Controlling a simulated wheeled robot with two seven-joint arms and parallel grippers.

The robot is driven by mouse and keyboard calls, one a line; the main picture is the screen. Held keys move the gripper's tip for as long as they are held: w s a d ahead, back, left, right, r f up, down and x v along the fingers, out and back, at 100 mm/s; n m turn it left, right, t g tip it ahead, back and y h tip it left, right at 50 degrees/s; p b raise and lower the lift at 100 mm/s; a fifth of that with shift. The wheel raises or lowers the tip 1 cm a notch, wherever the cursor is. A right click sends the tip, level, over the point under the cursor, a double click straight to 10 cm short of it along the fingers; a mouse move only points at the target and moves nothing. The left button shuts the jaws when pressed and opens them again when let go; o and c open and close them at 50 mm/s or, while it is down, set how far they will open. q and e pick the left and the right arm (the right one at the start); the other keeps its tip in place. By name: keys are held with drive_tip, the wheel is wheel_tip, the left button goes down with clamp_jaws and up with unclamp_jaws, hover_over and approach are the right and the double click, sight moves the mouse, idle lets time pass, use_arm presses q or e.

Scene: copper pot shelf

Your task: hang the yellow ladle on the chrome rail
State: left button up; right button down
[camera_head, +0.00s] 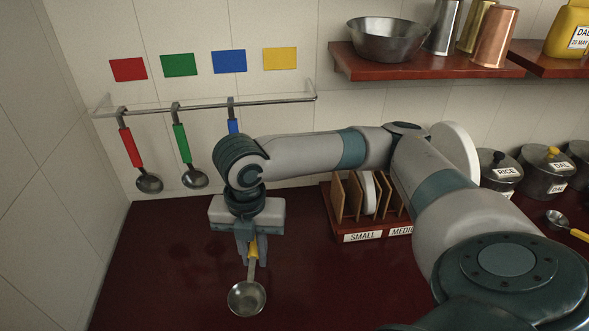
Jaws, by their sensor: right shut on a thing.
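The yellow ladle (247,298) hangs bowl-down below my right gripper (252,256), which is shut on its yellow handle, low in front of the wall. The bowl shows against the dark red counter; whether it touches is unclear. The chrome rail (200,106) runs along the tiled wall, above and behind the gripper. A red ladle (130,148), a green ladle (181,140) and a blue ladle (233,126) hang on it, the blue one mostly hidden by my arm. The rail's right end is bare, below a yellow square (280,58). My left gripper is not in view.
A rack (363,237) marked SMALL stands on the counter (160,262) behind my right arm. Lidded pots (497,170) and a spoon (557,217) are at the right. A shelf (430,68) above holds a metal bowl (387,40) and cups. The left counter is clear.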

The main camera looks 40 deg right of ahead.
drive_tip(key=m, duration=0.6)
drive_tip(key=shift+w+a+r+m, duration=0.2)
drive_tip(key=shift+w+a+m, duration=0.15)
drive_tip(key=shift+a+m, duration=0.05)
drive_tip(key=m, duration=0.6)
drive_tip(key=w+a+m, duration=0.1)
drive_tip(key=m, duration=0.6)
drive_tip(key=a+r+m, duration=0.1)
drive_tip(key=m, duration=0.6)
drive_tip(key=shift+w+a, duration=0.1)
drive_tip(key=shift+w, duration=0.25)
drive_tip(key=shift+s, duration=0.1)
